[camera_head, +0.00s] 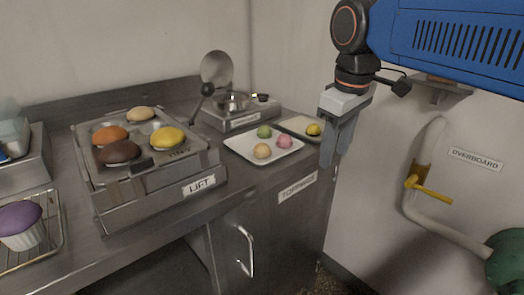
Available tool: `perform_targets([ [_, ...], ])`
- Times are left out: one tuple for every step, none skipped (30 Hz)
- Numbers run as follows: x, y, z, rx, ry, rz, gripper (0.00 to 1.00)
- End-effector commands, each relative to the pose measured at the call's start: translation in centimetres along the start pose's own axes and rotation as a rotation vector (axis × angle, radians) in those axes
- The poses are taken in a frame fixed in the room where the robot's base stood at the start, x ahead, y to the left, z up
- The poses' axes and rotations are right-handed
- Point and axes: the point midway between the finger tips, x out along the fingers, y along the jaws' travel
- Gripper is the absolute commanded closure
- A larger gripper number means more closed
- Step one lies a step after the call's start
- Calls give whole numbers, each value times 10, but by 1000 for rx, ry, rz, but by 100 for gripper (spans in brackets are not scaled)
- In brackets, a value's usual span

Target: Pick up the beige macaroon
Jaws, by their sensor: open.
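The beige macaroon (262,151) lies on a white square plate (240,146) on the steel counter. A green macaroon (264,131) and a pink macaroon (284,142) share the plate, close behind it and to its right. My gripper (333,160) is open and empty, pointing down to the right of the plate, apart from the macaroons. It partly hides the right end of the counter.
At left, a metal stand (96,196) labelled LIFT carries several buns. A purple muffin (20,224) is at far left. A yellow valve handle (432,190) is on the right wall.

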Motion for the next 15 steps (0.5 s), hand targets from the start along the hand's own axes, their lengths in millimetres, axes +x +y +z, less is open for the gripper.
perform_targets([
  [-12,-1,-19,-54,-16,-6,57],
  [-19,-1,-28,-87,-25,-10,57],
  [-28,-3,-40,-129,-38,-15,57],
  [-34,-4,-49,-159,-49,-19,57],
  [-40,-6,-58,-191,-59,-23,57],
  [-48,-8,-70,-233,-72,-29,57],
  [-54,-10,-79,-263,-81,-33,57],
  [-60,-12,-88,-296,-90,-38,57],
  [-67,-16,-99,-336,-104,-43,57],
  [-73,-19,-108,-367,-114,-48,57],
  [-78,-21,-116,-398,-123,-52,57],
  [-85,-26,-127,-440,-136,-57,57],
  [-90,-29,-136,-469,-146,-62,57],
  [-95,-33,-144,-500,-156,-67,57],
  [-101,-38,-154,-539,-167,-73,57],
])
